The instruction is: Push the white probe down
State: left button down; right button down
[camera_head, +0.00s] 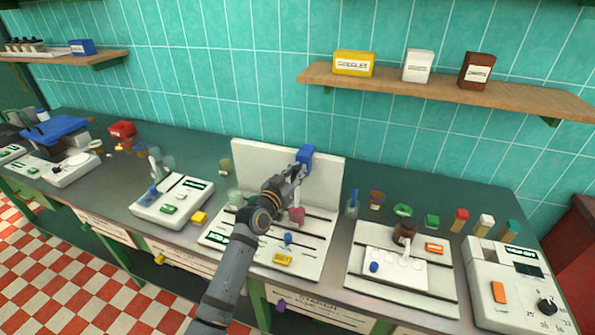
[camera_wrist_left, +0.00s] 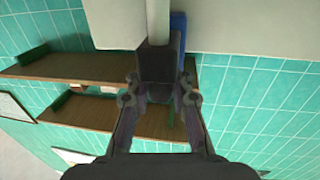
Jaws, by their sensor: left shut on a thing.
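My left gripper (camera_head: 299,172) is up against the white upright panel (camera_head: 255,160) at the back of the middle station, just below a blue block (camera_head: 306,154). The blue piece (camera_wrist_left: 179,32) is right beside the fingertips. In the head view the probe is hidden behind my gripper and arm. The lower end of the probe cannot be made out. My right gripper is not in view.
White devices stand left (camera_head: 172,201) and right (camera_head: 400,268). A shelf (camera_head: 440,88) with boxes hangs on the tiled wall above.

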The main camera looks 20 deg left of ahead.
aim_at(297, 190)
pick_arm(q)
notch_tip(297, 190, down, 7)
jog(key=b, duration=0.6)
jog(key=shift+f+b, duration=0.15)
jog(key=shift+b, duration=0.15)
jog(key=shift+d, duration=0.1)
jog(key=shift+s, duration=0.1)
jog(key=c, duration=1.5)
grip_release()
jog(key=shift+c, duration=0.2)
jog(key=o, duration=0.4)
jog(key=shift+s, duration=0.2)
jog(key=shift+c, duration=0.2)
jog(key=shift+w, duration=0.1)
jog(key=shift+r, duration=0.2)
